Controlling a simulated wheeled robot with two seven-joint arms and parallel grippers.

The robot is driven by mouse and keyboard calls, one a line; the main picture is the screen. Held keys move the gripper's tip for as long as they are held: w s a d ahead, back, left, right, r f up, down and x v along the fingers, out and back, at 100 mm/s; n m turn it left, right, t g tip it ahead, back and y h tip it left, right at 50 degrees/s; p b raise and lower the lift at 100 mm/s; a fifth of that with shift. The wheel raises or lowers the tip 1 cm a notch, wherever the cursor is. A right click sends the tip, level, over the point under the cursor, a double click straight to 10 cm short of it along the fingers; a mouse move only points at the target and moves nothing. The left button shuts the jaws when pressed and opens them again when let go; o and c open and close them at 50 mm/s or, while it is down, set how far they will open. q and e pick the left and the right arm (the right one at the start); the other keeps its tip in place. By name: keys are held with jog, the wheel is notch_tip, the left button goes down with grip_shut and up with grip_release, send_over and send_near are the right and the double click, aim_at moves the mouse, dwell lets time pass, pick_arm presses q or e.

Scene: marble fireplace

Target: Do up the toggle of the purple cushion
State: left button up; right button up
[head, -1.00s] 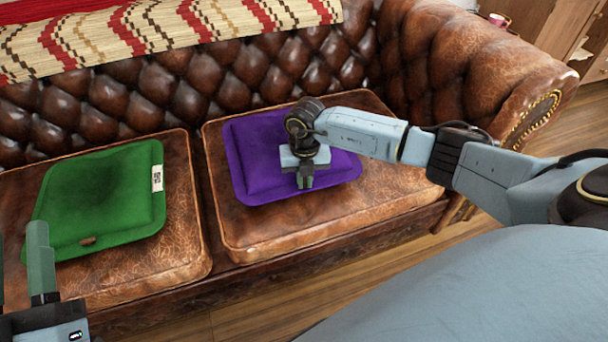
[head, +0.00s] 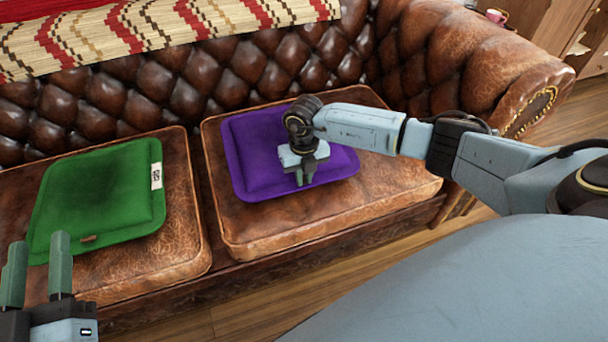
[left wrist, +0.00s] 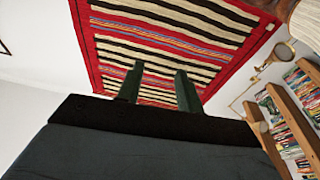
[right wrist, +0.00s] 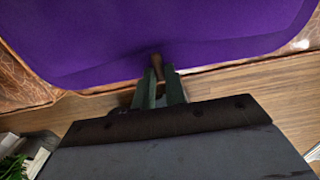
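The purple cushion (head: 255,155) lies flat on the right seat of the brown leather sofa. My right gripper (head: 301,178) is over its front part, fingers pointing down. In the right wrist view the brown toggle (right wrist: 157,66) stands between the close-set fingertips of my right gripper (right wrist: 160,78), at the front edge of the purple cushion (right wrist: 180,25); the gripper looks shut on it. The toggle's loop cannot be made out. My left gripper (head: 37,265) is open and empty at the lower left, in front of the green cushion.
A green cushion (head: 100,195) with a white label and a brown toggle (head: 88,238) lies on the left seat. A striped blanket (head: 130,30) hangs over the backrest. The padded armrest (head: 480,60) rises at the right. Wooden floor (head: 260,305) shows in front.

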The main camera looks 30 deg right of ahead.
aim_at(304, 179)
jog(key=shift+o, duration=0.4)
jog(key=shift+r, duration=0.15)
